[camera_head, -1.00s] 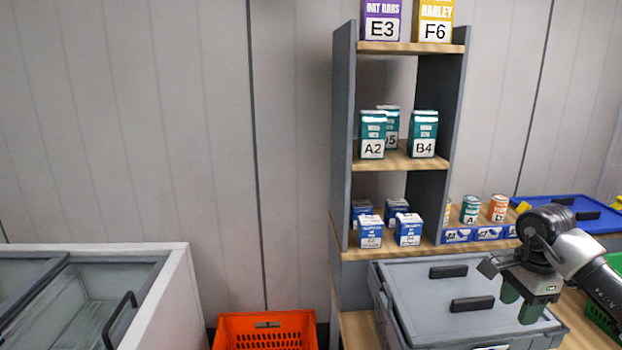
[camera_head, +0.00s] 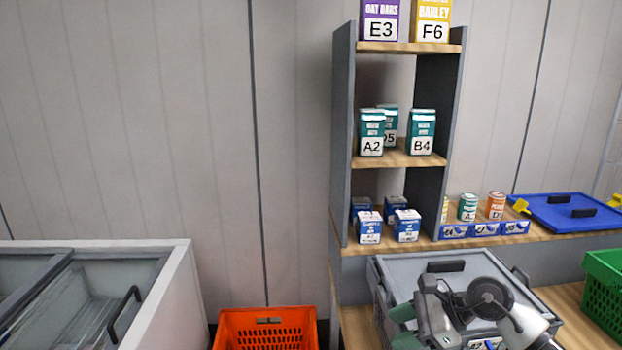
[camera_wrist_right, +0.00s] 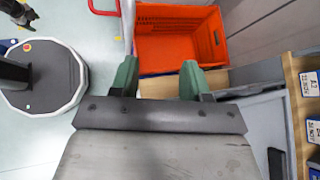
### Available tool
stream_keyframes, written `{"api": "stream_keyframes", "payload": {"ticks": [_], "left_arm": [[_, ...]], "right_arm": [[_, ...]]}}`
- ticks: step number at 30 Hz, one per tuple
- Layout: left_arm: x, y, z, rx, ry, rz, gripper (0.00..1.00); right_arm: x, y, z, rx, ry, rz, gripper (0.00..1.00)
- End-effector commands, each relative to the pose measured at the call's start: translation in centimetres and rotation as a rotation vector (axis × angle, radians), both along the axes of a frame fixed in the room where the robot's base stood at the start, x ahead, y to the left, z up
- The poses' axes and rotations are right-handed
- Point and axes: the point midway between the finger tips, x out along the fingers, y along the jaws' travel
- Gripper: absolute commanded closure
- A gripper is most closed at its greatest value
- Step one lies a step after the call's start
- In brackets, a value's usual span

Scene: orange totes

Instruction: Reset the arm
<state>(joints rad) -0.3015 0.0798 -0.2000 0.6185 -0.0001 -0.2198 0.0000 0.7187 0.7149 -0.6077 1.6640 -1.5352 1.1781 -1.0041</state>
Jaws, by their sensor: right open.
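My right gripper (camera_head: 404,326) is at the lower right of the head view, in front of the grey lidded tote (camera_head: 400,268). In the right wrist view its two green fingers (camera_wrist_right: 159,80) stand apart with nothing between them. An orange tote (camera_wrist_right: 180,42) lies beyond the fingertips there; it also shows at the bottom of the head view (camera_head: 266,328). Part of the right gripper's fingers is hidden by the lower frame area and the wrist.
A shelf (camera_head: 345,140) holds several labelled boxes and cans. A white glass-topped chest (camera_head: 180,290) stands at left. A blue lid (camera_head: 570,212) and a green basket (camera_head: 604,285) are at right. Floor shows left of the orange tote in the wrist view.

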Motion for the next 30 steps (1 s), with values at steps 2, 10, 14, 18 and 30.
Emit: {"api": "stream_keyframes", "payload": {"ticks": [2,10,14,18,30], "left_arm": [[0.0,0.0,0.0,0.000,0.001,0.000,0.36],[0.0,0.0,0.0,0.000,0.000,0.000,0.36],[0.0,0.0,0.0,0.000,0.000,0.000,0.36],[0.1,0.0,0.0,0.000,-0.001,0.000,0.36],[0.2,0.0,0.0,0.000,-0.004,0.000,0.36]], "right_arm": [[-1.4,3.9,0.7,0.263,0.052,-0.063,0.53],[-3.4,6.7,5.6,1.159,0.420,-0.455,0.53],[-3.7,3.8,5.2,1.545,0.674,-0.717,0.53],[-5.0,-0.3,1.6,1.911,0.974,-1.057,0.53],[-18.1,-5.3,-13.1,-1.732,-1.157,1.581,0.53]]}}
